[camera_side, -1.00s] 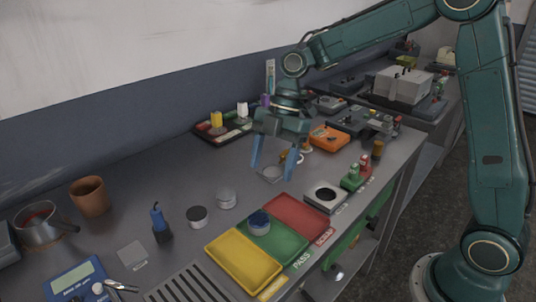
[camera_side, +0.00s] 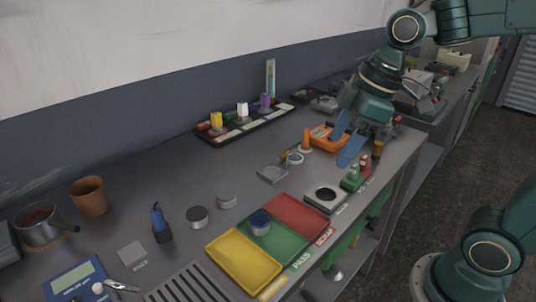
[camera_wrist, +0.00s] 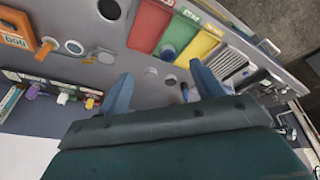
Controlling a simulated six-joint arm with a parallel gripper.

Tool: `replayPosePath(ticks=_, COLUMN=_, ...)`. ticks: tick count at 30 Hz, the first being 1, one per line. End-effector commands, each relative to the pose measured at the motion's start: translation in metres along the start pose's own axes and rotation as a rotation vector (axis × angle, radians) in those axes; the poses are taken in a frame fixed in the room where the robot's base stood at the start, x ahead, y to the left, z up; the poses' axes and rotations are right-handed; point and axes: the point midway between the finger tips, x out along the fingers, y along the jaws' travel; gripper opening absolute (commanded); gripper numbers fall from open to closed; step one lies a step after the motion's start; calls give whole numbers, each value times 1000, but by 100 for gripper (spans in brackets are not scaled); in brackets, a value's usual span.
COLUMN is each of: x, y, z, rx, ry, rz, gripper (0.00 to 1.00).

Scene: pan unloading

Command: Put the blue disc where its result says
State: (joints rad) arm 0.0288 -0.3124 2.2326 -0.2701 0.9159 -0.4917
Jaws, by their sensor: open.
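The blue disc (camera_side: 260,222) rests in the green tray (camera_side: 282,248), towards its back end. The green tray has a label reading PASS at its front. It lies between the red tray (camera_side: 300,214) and the yellow tray (camera_side: 242,263). In the wrist view the disc (camera_wrist: 168,52) shows in the green tray (camera_wrist: 184,27), beyond my fingers. My gripper (camera_side: 338,152) is open and empty, above the right part of the bench near the orange device, well away from the disc. Its two blue fingers (camera_wrist: 162,70) are spread in the wrist view.
A square plate with a dark round opening (camera_side: 325,194) and green and red knobbed pieces (camera_side: 351,178) stand right of the trays. An orange device (camera_side: 322,136) is near my gripper. A black rack with coloured spools (camera_side: 243,110) stands by the wall. Grey lidded tins (camera_side: 197,216) stand left.

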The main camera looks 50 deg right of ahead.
Motion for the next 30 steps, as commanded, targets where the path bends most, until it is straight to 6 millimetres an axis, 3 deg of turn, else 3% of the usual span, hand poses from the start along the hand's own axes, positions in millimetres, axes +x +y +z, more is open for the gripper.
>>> replayPosePath(ticks=6, x=-19, y=-14, z=38, rx=263, ry=44, rz=100, gripper=66)
replayPosePath(ticks=15, x=-28, y=-27, z=83, rx=573, ry=116, rz=194, gripper=66)
replayPosePath(ticks=21, x=-29, y=-30, z=95, rx=656, ry=138, rz=215, gripper=66)
replayPosePath(ticks=30, x=-29, y=-30, z=96, rx=663, ry=139, rz=216, gripper=66)
